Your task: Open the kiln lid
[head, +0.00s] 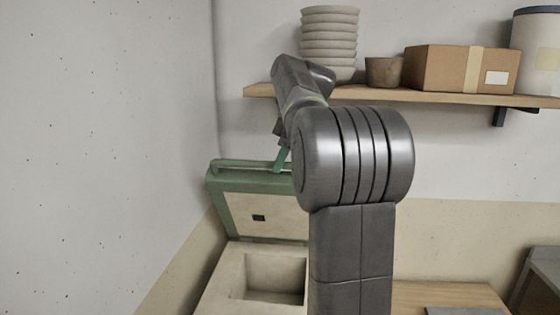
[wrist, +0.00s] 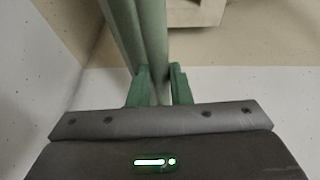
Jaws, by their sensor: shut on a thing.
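The kiln lid (head: 258,212) is green-framed with a pale inner face and a small dark patch. It stands raised, close to upright, at the back of the kiln body (head: 215,291), whose square chamber is exposed below. A green bar handle (head: 235,163) runs along the lid's top edge. My gripper (head: 283,158) is at that handle, partly hidden by my arm in the head view. In the wrist view my gripper's green fingers (wrist: 159,88) sit on either side of the green handle bar (wrist: 151,40) and are shut on it. My arm hides the lid's right side.
A wooden shelf (head: 380,95) above holds stacked bowls (head: 329,40), a small pot (head: 383,72), a cardboard box (head: 440,68) and a bucket (head: 535,50). A wall stands close on the left. A wooden surface (head: 450,294) lies at lower right.

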